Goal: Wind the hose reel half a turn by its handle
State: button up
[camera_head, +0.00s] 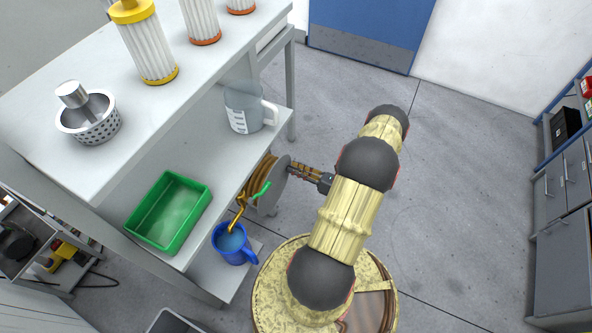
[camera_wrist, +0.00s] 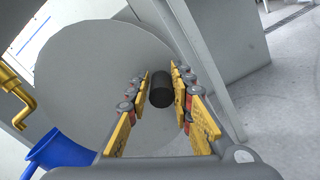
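The hose reel (camera_head: 269,195) is beside the lower shelf in the head view, with brown hose coiled behind its grey round side plate. The plate fills much of the wrist view (camera_wrist: 90,85). Its handle, a short black cylinder (camera_wrist: 160,89), sticks out from the plate. My gripper (camera_head: 292,168) reaches the plate from the right. In the wrist view my gripper (camera_wrist: 162,73) is open, with the handle between its yellow fingers near the tips. Narrow gaps seem to show beside the handle; contact is not clear. In the head view the handle is hidden.
A brass tap (camera_head: 239,210) and a blue jug (camera_head: 232,244) are just left of and below the reel. A green tray (camera_head: 168,210) and a measuring jug (camera_head: 247,110) stand on the shelf. The floor (camera_head: 455,170) to the right is clear.

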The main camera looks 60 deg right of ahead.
jog(key=o, duration=0.3)
jog(key=shift+o, duration=0.2)
jog(key=s, duration=1.2)
jog(key=shift+d, duration=0.45)
jog(key=shift+f, duration=0.1)
